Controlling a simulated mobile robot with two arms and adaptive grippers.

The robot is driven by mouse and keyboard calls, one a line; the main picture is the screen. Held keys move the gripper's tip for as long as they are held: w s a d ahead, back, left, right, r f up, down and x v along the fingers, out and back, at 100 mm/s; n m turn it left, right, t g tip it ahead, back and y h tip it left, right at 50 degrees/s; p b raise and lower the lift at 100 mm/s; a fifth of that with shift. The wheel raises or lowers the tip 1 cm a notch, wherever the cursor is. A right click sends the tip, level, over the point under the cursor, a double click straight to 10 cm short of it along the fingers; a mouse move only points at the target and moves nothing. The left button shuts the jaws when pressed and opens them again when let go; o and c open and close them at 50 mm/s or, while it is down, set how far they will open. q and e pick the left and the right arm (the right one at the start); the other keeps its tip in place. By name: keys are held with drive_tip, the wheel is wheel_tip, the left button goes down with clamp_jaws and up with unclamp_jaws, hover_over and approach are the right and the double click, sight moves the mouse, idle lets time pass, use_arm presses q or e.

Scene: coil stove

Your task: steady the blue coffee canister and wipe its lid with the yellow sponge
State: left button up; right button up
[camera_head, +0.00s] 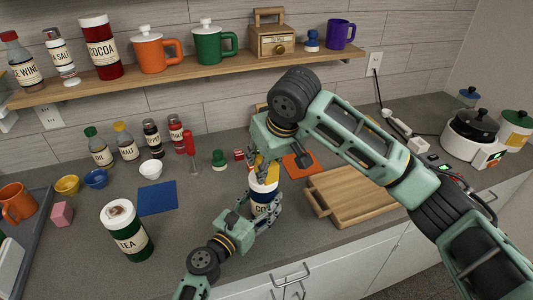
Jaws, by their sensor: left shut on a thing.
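The blue coffee canister (263,188) stands upright on the counter, its white label partly visible with the letters "CO". My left gripper (270,208) comes from the lower left and is shut on the canister's lower side. The yellow sponge (272,172) is at the top of the canister, mostly hidden by my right gripper (264,166), which reaches down from above.
A wooden cutting board (352,196) lies to the right, and an orange mat (300,166) lies behind. A tea canister (127,232) and a blue cloth (158,198) are on the left. A wooden shelf (190,68) holds mugs above. The counter is clear between the tea canister and my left arm.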

drive_tip(key=shift+f, duration=0.7)
drive_tip(key=shift+w+f, duration=0.15)
drive_tip(key=shift+w, duration=0.05)
drive_tip(key=shift+c, duration=0.4)
drive_tip(key=shift+w+a+f, duration=0.15)
drive_tip(key=shift+w, duration=0.25)
drive_tip(key=shift+c, duration=0.5)
drive_tip(key=shift+w+a, duration=0.25)
drive_tip(key=shift+w, duration=0.45)
drive_tip(key=shift+w+a, duration=0.25)
drive_tip(key=shift+w, duration=0.4)
drive_tip(key=s, duration=0.2)
drive_tip(key=s+d, duration=0.1)
drive_tip(key=s, duration=0.1)
drive_tip(key=shift+d, duration=0.2)
drive_tip(key=shift+r, duration=4.15)
use_arm(q)
drive_tip(key=o, duration=1.3)
drive_tip(key=shift+c, duration=0.2)
drive_tip(key=shift+s, duration=0.1)
use_arm(e)
drive_tip(key=shift+w, duration=0.1)
